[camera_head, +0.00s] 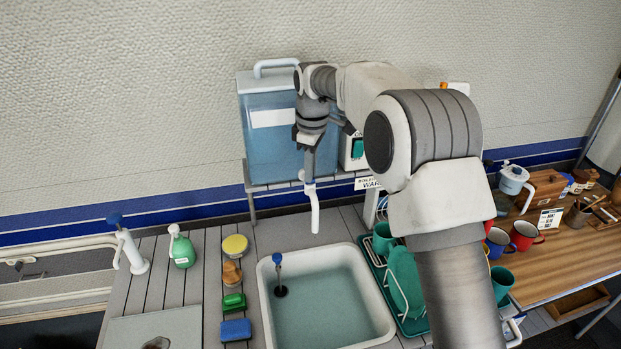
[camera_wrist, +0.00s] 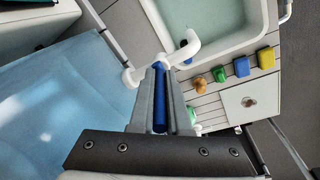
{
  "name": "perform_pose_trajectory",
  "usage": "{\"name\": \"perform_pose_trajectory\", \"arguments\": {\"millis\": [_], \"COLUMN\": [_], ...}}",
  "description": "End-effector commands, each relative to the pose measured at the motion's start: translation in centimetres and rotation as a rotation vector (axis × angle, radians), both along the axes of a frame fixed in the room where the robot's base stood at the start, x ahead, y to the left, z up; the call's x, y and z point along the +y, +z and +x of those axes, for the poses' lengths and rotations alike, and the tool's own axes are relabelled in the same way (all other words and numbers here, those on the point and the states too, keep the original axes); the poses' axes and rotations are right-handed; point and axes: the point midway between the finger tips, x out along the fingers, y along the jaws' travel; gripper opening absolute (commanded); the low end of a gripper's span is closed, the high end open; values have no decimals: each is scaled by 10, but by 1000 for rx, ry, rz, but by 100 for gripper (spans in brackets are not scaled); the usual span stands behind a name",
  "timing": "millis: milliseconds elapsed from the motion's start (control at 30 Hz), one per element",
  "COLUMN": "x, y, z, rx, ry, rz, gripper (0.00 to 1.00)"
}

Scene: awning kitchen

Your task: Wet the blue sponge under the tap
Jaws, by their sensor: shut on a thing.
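My gripper (camera_head: 308,172) is at the tap, apart from the sponge. In the wrist view its fingers are shut on a blue bar, seemingly the tap's lever (camera_wrist: 160,100). The fingers hide part of the tap.
The sink (camera_head: 320,310) holds teal-looking water and a blue-topped plug (camera_head: 278,273). A green drying rack (camera_head: 413,328) and mugs (camera_head: 525,235) are at right.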

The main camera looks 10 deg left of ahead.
Motion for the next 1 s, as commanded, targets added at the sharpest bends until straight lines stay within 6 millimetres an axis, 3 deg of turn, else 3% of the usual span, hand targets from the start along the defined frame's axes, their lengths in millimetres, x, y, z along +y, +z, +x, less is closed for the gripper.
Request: {"name": "perform_pose_trajectory", "arguments": {"millis": [667, 700, 833, 1000], "x": [0, 0, 0, -1], "y": [0, 0, 0, 0], "z": [-2, -2, -2, -2], "rx": [-89, -89, -89, -89], "ry": [0, 0, 0, 0], "rz": [45, 45, 45, 44], "gripper": [0, 18, 42, 45]}}
